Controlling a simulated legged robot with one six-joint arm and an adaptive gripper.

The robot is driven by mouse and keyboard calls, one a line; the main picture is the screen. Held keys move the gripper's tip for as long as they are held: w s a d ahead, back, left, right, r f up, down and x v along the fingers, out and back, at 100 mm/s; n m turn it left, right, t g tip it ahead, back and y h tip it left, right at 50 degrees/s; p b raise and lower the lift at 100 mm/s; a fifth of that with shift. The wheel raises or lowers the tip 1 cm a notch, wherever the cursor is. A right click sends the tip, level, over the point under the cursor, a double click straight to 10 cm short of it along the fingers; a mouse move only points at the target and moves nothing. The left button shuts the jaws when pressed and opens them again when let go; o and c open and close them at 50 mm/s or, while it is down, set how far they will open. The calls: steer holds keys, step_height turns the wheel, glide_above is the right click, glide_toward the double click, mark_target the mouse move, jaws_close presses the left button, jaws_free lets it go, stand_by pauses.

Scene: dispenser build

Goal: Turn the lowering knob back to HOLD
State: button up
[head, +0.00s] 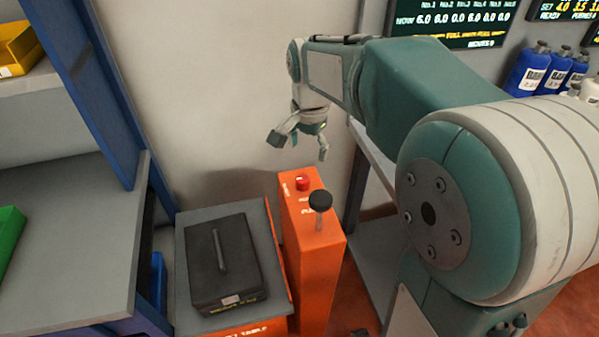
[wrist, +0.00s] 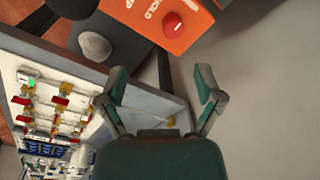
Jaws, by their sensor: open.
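A round red knob (head: 302,184) sits on top of the orange pedestal (head: 313,255). In the wrist view the red knob (wrist: 173,26) is at the top, beside printed lettering that reads HOLD. I cannot tell which way the knob is turned. A black ball-topped lever (head: 320,200) stands nearer the camera on the same pedestal; its dark round top (wrist: 95,46) shows in the wrist view. My gripper (head: 300,147) is open and empty, above and slightly behind the red knob, apart from it. Its fingers (wrist: 162,86) are spread in the wrist view.
A black case (head: 222,262) lies on a lift table (head: 272,245) left of the pedestal. A grey bench with blue posts (head: 90,240) stands at left. A wall (head: 230,110) is behind. A rack with coloured parts (wrist: 60,110) shows in the wrist view.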

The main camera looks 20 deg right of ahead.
steer(key=m+g, duration=0.1)
steer(key=m, duration=0.1)
glide_above(303, 178)
step_height(303, 178, down, 3)
step_height(303, 178, down, 11)
steer(key=shift+w+a+r, duration=0.1)
steer(key=shift+r, duration=0.05)
steer(key=c, duration=1.2)
